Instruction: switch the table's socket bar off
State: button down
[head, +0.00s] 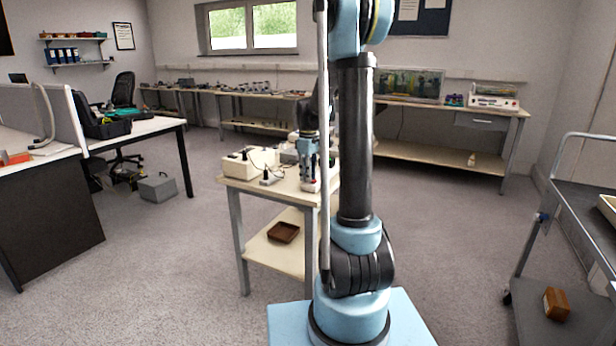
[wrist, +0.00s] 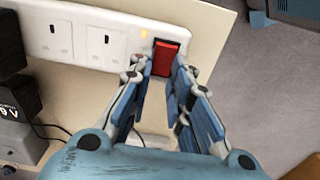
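The white socket bar (wrist: 75,35) lies along the edge of the table (wrist: 215,20) in the wrist view. A red rocker switch (wrist: 167,56) sits at its right end, and a small amber light (wrist: 143,33) beside it looks lit. My gripper (wrist: 163,70) is partly open and empty. Its fingertips are at the near end of the red switch, one towards each side; I cannot tell whether they touch it. In the head view my gripper (head: 309,176) points down over the table (head: 240,184), above the white socket bar (head: 310,186).
Black plugs (wrist: 10,50) and a black adapter (wrist: 22,120) crowd the left in the wrist view, with a cable nearby. A cream box (head: 250,161) stands on the table. A brown tray (head: 284,232) lies on its lower shelf. A trolley (head: 570,215) stands at the right.

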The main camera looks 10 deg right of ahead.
jog(key=shift+s+d+r+t+y, duration=0.1)
jog(key=shift+s+d+t+y, duration=0.05)
jog(key=shift+t+y, duration=0.4)
jog(key=shift+s+d+t+y, duration=0.15)
jog(key=shift+t+y, duration=0.2)
jog(key=shift+y, duration=0.3)
jog(key=c, duration=1.5)
grip_release()
jog(key=shift+r, duration=0.15)
jog(key=v, duration=1.1)
jog(key=shift+d+r, duration=0.1)
jog(key=shift+r, duration=0.25)
